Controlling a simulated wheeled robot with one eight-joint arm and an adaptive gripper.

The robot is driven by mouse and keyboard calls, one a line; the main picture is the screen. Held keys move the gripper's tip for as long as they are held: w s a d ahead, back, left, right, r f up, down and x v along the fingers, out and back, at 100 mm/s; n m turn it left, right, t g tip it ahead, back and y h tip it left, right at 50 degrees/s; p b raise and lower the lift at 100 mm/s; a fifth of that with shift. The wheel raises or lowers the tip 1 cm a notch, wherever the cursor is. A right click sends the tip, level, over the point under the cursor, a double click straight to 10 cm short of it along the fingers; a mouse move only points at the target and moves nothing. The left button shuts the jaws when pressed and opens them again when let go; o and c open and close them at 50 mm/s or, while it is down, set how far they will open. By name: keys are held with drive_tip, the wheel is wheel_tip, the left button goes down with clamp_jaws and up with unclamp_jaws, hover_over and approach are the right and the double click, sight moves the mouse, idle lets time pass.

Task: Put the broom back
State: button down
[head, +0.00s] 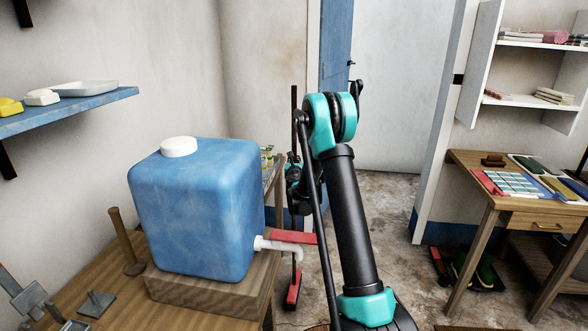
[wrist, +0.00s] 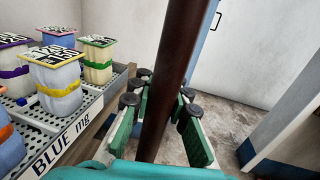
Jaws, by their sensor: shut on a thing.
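The broom's dark brown handle (head: 294,115) stands nearly upright in the head view, behind my arm. Its red foot (head: 293,290) is low near the floor, beyond the table's edge. My gripper (head: 293,178) is around the handle at mid-height, partly hidden by my arm links. In the wrist view the handle (wrist: 176,60) runs between the green-padded fingers of my gripper (wrist: 163,112), slightly tilted. The fingers are shut on it. The broom's lower end is out of the wrist view. I cannot make out a holder for the broom.
A blue water container (head: 195,205) with a white tap stands on a wooden block at left. A rack of lidded jars (wrist: 60,85) is close left of my gripper. A blue door (head: 335,45) is behind. A wooden desk (head: 480,165) stands right; floor between is mostly clear.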

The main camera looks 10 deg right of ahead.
drive_tip(key=shift+f, duration=2.25)
drive_tip(key=c, duration=1.4)
unclamp_jaws()
drive_tip(key=shift+c, duration=0.2)
